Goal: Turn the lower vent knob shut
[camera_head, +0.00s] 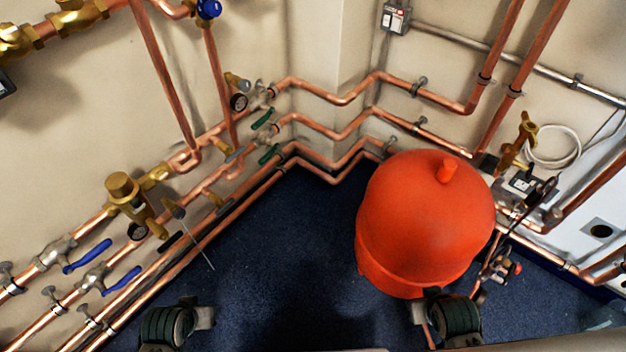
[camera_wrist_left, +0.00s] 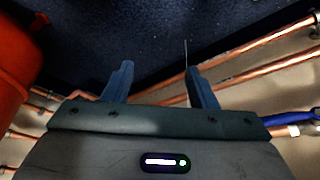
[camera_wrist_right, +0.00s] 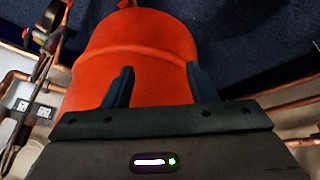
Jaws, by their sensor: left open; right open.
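Several valves and fittings sit on copper pipes along the left wall in the head view. A small grey-capped brass fitting (camera_head: 238,81) is near the corner and a blue knob (camera_head: 209,9) is at the top. I cannot tell which part is the lower vent knob. My left gripper (camera_wrist_left: 160,66) is open and empty in the left wrist view, above the dark blue floor. My right gripper (camera_wrist_right: 160,67) is open and empty in the right wrist view, with the red tank (camera_wrist_right: 150,45) behind its fingers. Neither gripper's fingers are clear in the head view.
The red tank (camera_head: 425,215) stands on the blue floor (camera_head: 290,250) right of centre. Copper pipes with blue lever handles (camera_head: 88,256) run along the left wall. A brass valve (camera_head: 122,190) and a thin rod stick out there. The floor between tank and left pipes is clear.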

